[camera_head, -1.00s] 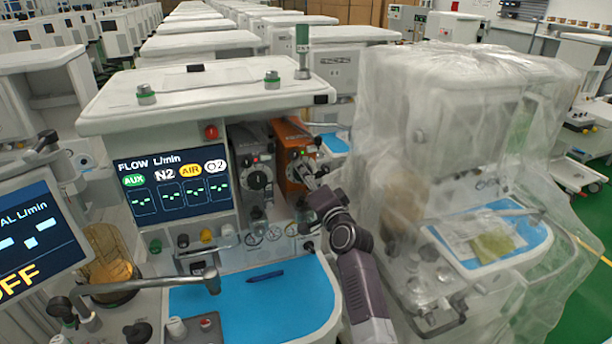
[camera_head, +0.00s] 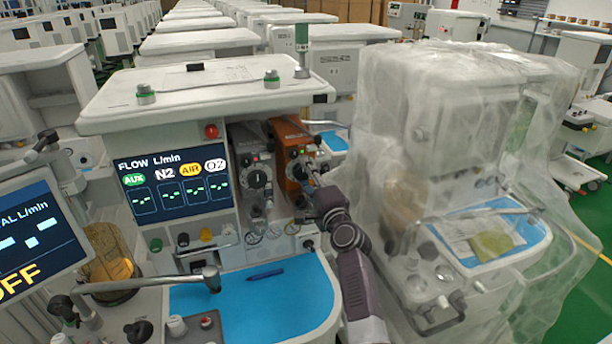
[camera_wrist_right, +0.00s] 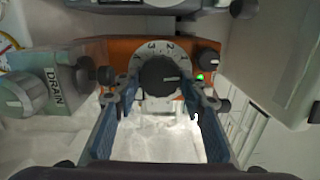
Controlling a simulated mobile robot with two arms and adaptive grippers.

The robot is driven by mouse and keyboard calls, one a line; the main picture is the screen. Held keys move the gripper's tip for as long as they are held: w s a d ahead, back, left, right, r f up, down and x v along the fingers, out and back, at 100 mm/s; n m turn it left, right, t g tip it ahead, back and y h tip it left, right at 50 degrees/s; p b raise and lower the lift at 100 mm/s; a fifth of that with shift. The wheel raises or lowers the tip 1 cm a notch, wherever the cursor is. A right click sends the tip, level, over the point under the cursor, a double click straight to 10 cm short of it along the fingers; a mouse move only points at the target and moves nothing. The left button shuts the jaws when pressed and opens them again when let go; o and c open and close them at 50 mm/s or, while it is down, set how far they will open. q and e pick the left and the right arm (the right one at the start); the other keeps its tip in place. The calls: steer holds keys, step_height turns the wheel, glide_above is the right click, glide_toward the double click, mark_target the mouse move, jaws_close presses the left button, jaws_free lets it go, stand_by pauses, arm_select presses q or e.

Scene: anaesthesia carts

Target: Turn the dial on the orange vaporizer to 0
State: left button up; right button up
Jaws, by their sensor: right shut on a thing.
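The orange vaporizer (camera_head: 285,138) stands on the anaesthesia cart, right of the flow screen. Its dial has a black knob (camera_wrist_right: 158,75) on a white numbered ring. The numbers 4, 3, 2 and 1 run over the top of the ring, and a white mark on the knob points right. My right gripper (camera_head: 311,174) reaches the dial from the front right. In the right wrist view the fingers of this gripper (camera_wrist_right: 157,92) stand on both sides of the dial, shut on it. The finger contact is hard to make out. My left gripper is not in view.
A grey vaporizer (camera_head: 255,165) stands close left of the orange one, with a DRAIN knob (camera_wrist_right: 22,94) in the wrist view. A plastic-covered cart (camera_head: 440,110) stands close on the right. A blue work surface (camera_head: 300,300) with a pen (camera_head: 265,274) lies below.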

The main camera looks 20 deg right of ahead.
stand_by(0.3)
steer(key=o, duration=1.2)
steer(key=shift+c, duration=0.2)
steer(key=shift+s, duration=0.1)
steer(key=s, duration=0.7)
steer(key=shift+s+d+f, duration=0.25)
steer(key=shift+s, duration=0.15)
